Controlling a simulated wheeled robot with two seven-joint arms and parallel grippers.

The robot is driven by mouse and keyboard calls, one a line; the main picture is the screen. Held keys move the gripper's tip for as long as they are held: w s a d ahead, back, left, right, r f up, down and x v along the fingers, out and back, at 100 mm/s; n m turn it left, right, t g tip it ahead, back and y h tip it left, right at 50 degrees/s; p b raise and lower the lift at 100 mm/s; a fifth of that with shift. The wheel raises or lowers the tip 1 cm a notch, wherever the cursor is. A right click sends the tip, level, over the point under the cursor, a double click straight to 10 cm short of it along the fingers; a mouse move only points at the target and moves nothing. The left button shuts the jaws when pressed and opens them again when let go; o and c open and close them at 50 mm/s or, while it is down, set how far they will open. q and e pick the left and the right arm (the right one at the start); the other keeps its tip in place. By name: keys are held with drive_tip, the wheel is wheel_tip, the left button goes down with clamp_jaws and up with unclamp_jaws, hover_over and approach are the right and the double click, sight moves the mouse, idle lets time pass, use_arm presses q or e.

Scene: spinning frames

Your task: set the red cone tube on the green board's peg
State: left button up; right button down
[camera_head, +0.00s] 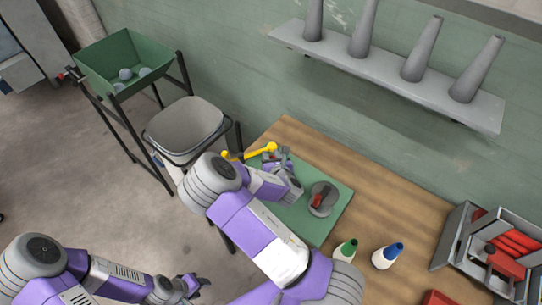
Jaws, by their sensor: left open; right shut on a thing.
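The green board (335,218) lies on the wooden table. A grey disc (331,206) sits on its right part, with a small red piece (317,201) and a dark upright part on it; I cannot tell whether that red piece is the cone tube or which part is the peg. My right gripper (274,156) is over the board's far left corner, shut at the end of a yellow bar (248,153) with rounded ends. Its fingers are small and partly hidden. My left gripper (196,284) is open and empty, low over the floor at the bottom left.
A rack with red parts (515,241) stands at the table's right. A green-capped bottle (346,249) and a blue-capped bottle (387,256) stand near the board. Several grey cones stand on the wall shelf (385,70). A grey bin (185,125) and green tray (110,60) are left of the table.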

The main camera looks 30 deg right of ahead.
drive_tip(key=shift+f, duration=0.15)
drive_tip(key=c, duration=0.6)
unclamp_jaws()
drive_tip(key=shift+c, duration=0.2)
drive_tip(key=shift+s, duration=0.1)
drive_tip(key=p+v, duration=0.2)
drive_tip(key=v, duration=0.5)
drive_tip(key=shift+s+r, duration=0.15)
drive_tip(key=shift+r, duration=0.05)
drive_tip(key=shift+a+f, duration=0.15)
